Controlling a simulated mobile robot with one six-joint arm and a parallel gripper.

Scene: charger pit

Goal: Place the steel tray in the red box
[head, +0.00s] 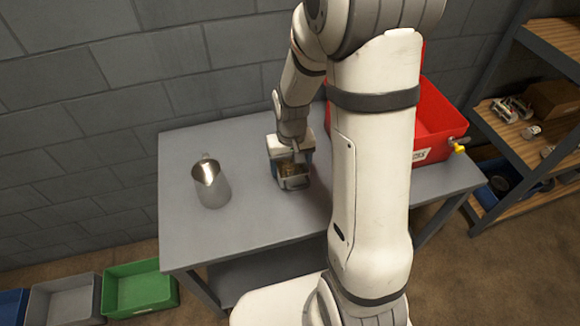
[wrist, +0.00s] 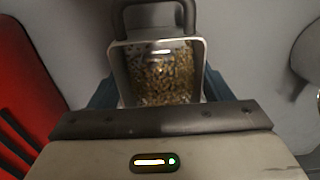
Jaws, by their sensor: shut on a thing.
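The steel tray (head: 294,184) is a small metal pan with a loop handle, at the middle of the grey table in the head view. In the wrist view the tray (wrist: 203,53) holds many small brass-coloured bits. My gripper (head: 291,160) is shut on the tray, with a blue finger at each side of it in the wrist view. I cannot tell whether the tray touches the table. The red box (head: 433,112) stands at the table's right end, partly hidden behind my arm. A red part of it (wrist: 30,75) shows at the left of the wrist view.
A steel jug (head: 211,187) stands upright on the table (head: 245,235), left of the tray. Shelves (head: 515,140) with small parts stand at the right. Green (head: 140,287) and grey (head: 65,300) bins lie on the floor at lower left. A block wall is behind the table.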

